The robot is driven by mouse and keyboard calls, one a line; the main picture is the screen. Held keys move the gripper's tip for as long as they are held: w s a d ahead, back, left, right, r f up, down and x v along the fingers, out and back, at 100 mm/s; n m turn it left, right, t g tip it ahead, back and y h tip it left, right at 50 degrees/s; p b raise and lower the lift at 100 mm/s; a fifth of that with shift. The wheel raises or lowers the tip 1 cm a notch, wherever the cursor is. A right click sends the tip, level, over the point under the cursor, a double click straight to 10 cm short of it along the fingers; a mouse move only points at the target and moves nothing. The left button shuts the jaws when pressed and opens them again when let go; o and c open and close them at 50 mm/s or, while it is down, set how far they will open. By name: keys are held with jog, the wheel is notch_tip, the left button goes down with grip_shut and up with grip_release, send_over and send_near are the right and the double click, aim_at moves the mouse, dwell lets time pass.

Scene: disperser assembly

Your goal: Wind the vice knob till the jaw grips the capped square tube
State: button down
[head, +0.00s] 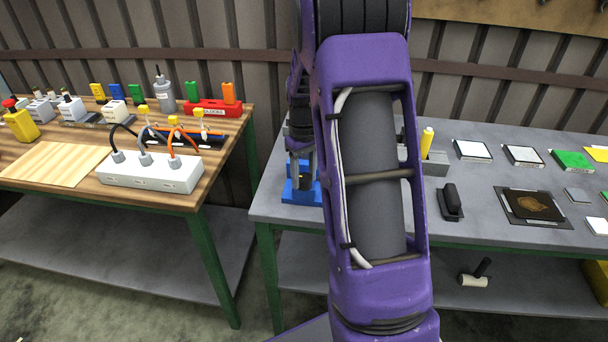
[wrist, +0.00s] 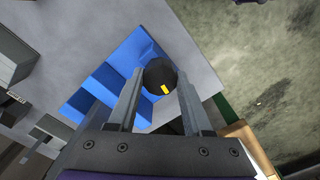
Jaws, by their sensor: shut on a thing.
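The blue vice (head: 301,194) stands on the grey bench near its left front corner, partly hidden behind my arm. It also shows in the wrist view (wrist: 92,88). Its round black knob (wrist: 160,74) has a yellow mark and sits between my fingertips. My gripper (wrist: 160,77) is shut on the knob, one finger on each side. In the head view my gripper (head: 301,172) points down at the vice. I cannot make out the capped square tube or the jaw gap in either view.
The grey bench (head: 470,185) carries a block with a yellow-handled tool (head: 427,142), a black handled item (head: 451,202) and several square plates to the right. A wooden table (head: 190,200) with a white power strip (head: 150,176) stands at left, across a gap.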

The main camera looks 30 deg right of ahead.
aim_at(304, 177)
jog(key=shift+m, duration=0.3)
jog(key=shift+c, duration=1.6)
grip_release()
jog(key=shift+r, duration=0.1)
notch_tip(304, 177, up, 17)
jog(key=shift+p, duration=0.4)
jog(key=shift+r, duration=0.1)
